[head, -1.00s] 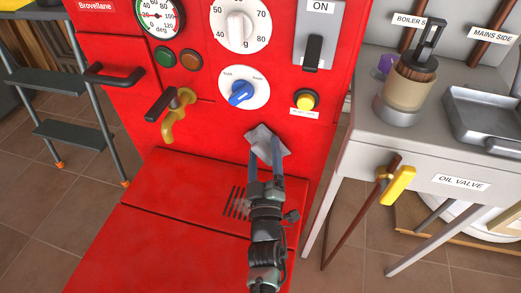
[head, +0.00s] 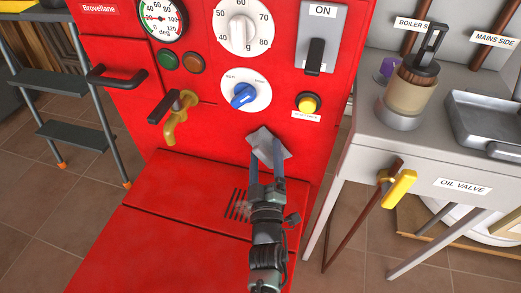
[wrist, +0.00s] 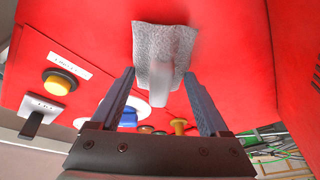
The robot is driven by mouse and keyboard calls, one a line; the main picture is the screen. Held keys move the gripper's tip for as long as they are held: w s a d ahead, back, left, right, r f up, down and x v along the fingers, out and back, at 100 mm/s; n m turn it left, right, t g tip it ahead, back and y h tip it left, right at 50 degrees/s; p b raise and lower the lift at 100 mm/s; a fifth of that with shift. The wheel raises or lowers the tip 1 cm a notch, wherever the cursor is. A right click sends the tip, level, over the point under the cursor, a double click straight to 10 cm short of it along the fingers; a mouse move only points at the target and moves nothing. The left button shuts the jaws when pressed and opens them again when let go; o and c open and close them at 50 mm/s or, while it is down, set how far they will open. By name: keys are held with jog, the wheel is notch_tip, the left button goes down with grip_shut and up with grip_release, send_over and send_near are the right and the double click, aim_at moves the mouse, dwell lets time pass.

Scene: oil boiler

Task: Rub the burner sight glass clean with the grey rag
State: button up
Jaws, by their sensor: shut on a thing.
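The grey rag (head: 267,143) is at the boiler's red front, below and left of the yellow button. My gripper (head: 266,158) is shut on the rag, with its two fingers on either side of it. In the wrist view the rag (wrist: 165,40) spreads beyond the fingertips of my gripper (wrist: 160,80), against or very close to the red panel. A pale blurred strip hangs from it between the fingers. I cannot make out the burner sight glass in either view; the rag may cover it.
Above the rag are a blue knob (head: 243,95) and a yellow button (head: 307,104). A brass tap with a dark handle (head: 172,112) sticks out at left. A grey table (head: 365,160) with a yellow-handled oil valve (head: 399,188) stands at right. A red ledge (head: 190,185) lies below.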

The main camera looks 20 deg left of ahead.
jog(key=shift+a+f+b, duration=0.1)
jog(key=shift+a+b, duration=0.2)
jog(key=shift+b, duration=0.4)
jog(key=shift+a+b, duration=0.7)
jog(key=shift+a, duration=0.2)
jog(key=shift+w+d+r+p, duration=0.1)
jog(key=shift+d+r+p, duration=0.35)
jog(key=shift+p, duration=0.3)
jog(key=shift+d+f+p, duration=0.25)
jog(key=shift+d+p, duration=0.45)
jog(key=shift+d, duration=0.15)
jog(key=shift+a+f+b, duration=0.15)
jog(key=shift+f+b, duration=0.05)
jog(key=shift+b, duration=0.1)
jog(key=shift+a+r+b, duration=0.1)
jog(key=shift+a+b, duration=0.25)
jog(key=shift+a, duration=0.1)
jog(key=s, duration=0.7)
jog(key=shift+s, duration=0.1)
